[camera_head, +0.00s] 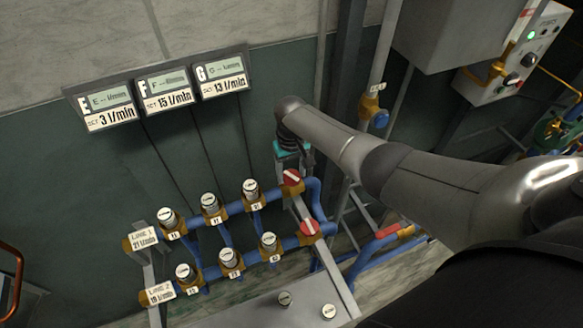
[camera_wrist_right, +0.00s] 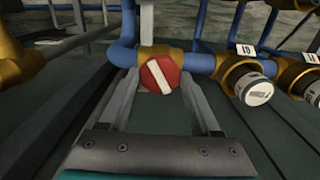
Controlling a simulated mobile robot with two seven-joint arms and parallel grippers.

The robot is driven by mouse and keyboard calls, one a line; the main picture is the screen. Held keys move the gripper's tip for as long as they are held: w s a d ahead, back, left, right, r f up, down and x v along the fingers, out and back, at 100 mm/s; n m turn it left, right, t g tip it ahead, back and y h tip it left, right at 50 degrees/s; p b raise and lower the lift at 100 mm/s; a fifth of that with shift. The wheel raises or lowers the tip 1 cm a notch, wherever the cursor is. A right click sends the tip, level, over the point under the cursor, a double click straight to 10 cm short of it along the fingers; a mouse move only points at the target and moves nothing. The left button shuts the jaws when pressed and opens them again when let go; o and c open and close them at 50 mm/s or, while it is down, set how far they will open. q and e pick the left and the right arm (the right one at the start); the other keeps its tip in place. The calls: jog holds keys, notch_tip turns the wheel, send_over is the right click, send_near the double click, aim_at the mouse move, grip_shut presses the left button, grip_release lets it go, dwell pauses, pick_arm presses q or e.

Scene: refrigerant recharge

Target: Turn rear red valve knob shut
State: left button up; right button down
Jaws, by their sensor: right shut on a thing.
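The rear red valve knob (camera_head: 291,177) sits at the right end of the upper blue pipe line, with a white bar across its face. In the right wrist view the red knob (camera_wrist_right: 158,76) is between the two grey fingers of my right gripper (camera_wrist_right: 162,84), its white bar slanting. In the head view my right gripper (camera_head: 296,160) reaches down to this knob from above and partly covers it. The gripper is shut on the knob. The front red knob (camera_head: 310,228) ends the lower line, also with a white bar. My left gripper is out of view.
Several small silver-capped valves (camera_head: 209,203) line both pipes. Three flow displays (camera_head: 165,90) hang on the wall behind. A grey panel (camera_head: 285,300) lies in front. A control box (camera_head: 512,55) is at upper right, and a red-handled blue pipe (camera_head: 385,240) lies right of the knobs.

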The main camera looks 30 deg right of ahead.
jog(key=shift+s+f+m, duration=0.1)
jog(key=shift+m, duration=0.5)
jog(key=shift+m+p, duration=0.45)
jog(key=shift+m, duration=1.35)
jog(key=shift+c, duration=1)
grip_release()
